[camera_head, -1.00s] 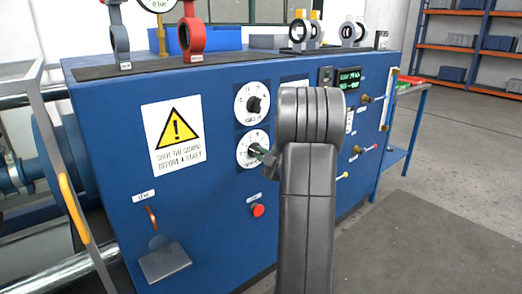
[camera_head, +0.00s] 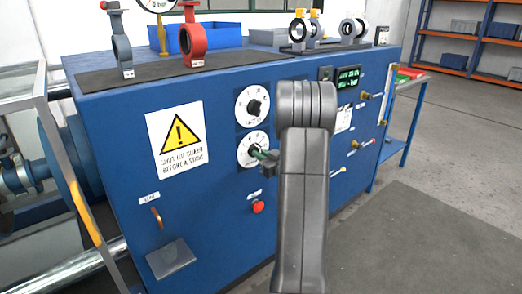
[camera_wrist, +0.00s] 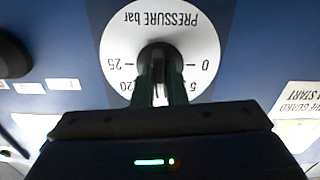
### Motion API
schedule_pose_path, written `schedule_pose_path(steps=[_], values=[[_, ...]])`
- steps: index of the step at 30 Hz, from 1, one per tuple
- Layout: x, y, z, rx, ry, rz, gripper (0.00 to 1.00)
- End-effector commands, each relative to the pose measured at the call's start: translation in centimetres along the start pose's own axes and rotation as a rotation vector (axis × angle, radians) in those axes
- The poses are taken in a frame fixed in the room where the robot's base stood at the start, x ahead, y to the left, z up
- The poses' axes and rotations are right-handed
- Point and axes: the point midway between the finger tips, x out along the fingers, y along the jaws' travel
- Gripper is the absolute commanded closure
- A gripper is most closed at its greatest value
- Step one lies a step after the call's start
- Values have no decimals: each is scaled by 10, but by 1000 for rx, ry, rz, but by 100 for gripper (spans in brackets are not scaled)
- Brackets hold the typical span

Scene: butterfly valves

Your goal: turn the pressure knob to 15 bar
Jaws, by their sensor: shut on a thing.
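The pressure dial (camera_wrist: 115,45) is a round white plate, upside down in the wrist view, with 0, 5, 20 and 25 readable. Its dark knob (camera_wrist: 158,54) sits at the centre. My gripper (camera_wrist: 161,82) is shut on the knob, one green finger on each side. The hand hides the lower part of the scale, and I cannot tell where the pointer stands. In the head view the pressure dial (camera_head: 246,143) is the lower of two dials, and my gripper (camera_head: 260,154) reaches it from the right.
Another dial with a black knob (camera_head: 254,107) is just above. A red button (camera_head: 258,207) is below on the blue cabinet (camera_head: 222,225). A lit display (camera_head: 349,77) and small valves are to the right. Open floor (camera_head: 430,240) lies at the right.

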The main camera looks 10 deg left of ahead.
Motion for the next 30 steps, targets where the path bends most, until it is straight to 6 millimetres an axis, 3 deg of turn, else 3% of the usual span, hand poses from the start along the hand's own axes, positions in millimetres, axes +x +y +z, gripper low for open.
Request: schedule_pose_path(steps=[15,30], values=[[0,0,1,349,-4,1,100],[-1,0,2,418,-4,1,100]])
